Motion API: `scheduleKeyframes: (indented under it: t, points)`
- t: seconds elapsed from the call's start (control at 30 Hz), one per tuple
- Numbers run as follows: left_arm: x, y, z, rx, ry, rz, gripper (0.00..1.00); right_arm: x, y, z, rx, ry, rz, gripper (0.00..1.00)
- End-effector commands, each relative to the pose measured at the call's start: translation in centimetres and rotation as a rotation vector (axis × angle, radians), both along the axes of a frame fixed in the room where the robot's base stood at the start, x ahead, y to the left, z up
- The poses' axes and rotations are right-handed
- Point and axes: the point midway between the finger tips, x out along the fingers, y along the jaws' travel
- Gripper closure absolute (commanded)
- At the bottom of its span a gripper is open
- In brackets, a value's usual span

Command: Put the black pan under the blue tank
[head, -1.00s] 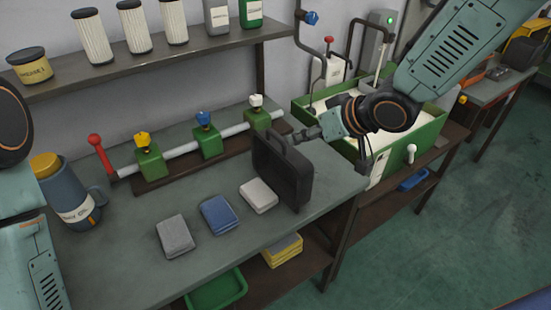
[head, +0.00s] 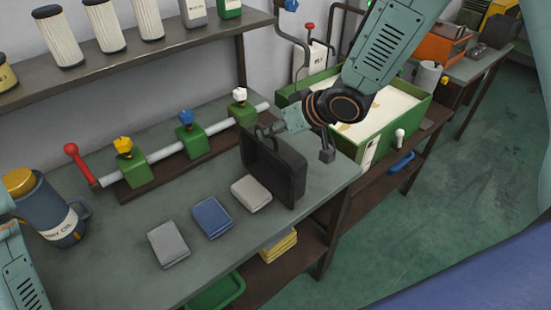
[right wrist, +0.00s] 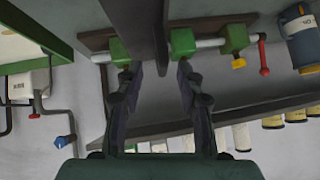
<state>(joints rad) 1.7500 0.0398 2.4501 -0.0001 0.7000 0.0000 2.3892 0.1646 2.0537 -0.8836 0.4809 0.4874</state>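The black pan (head: 285,178) stands upright on edge, like a case, at the right end of the workbench, its handle at the top. My right gripper (head: 268,130) is at that handle, coming in from the upper right. In the right wrist view my two fingers (right wrist: 159,72) are apart, with the dark slab of the pan (right wrist: 148,30) between them; contact cannot be told. A large blue surface (head: 470,280) fills the lower right corner; I cannot tell if it is the blue tank. My left arm shows at the left edge, its gripper out of view.
On the workbench (head: 120,225) lie grey and blue folded cloths (head: 212,217), a blue jug (head: 50,210) and a pipe with green valves (head: 192,140). A green basin (head: 405,135) stands right of the pan. The green floor (head: 430,220) at right is clear.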

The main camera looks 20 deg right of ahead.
Motion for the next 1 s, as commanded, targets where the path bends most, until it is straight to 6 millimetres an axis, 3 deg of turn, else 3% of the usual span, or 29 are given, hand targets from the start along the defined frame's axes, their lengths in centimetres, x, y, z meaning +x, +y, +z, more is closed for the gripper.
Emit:
scheduleKeyframes:
  t: [0.2, 0.5, 0.93, 1.0]
  points:
    - [0.0, 0.0, 0.1, 0.000, 0.000, 0.000, 0.68, 1.7, 1.1, -2.0, -0.002, 0.000, 0.002, 0.62]
    - [0.0, 0.0, 0.1, 0.000, 0.000, 0.000, 0.68, 2.2, 1.5, -2.3, -0.001, 0.000, 0.001, 0.62]
    - [0.0, 0.0, 0.1, 0.000, 0.000, 0.000, 0.68, 2.2, 1.4, -2.3, -0.001, 0.000, 0.001, 0.99]
    - [0.0, 0.0, 0.1, 0.000, 0.000, 0.000, 0.68, 2.2, 1.4, -2.3, -0.001, 0.000, 0.001, 1.00]
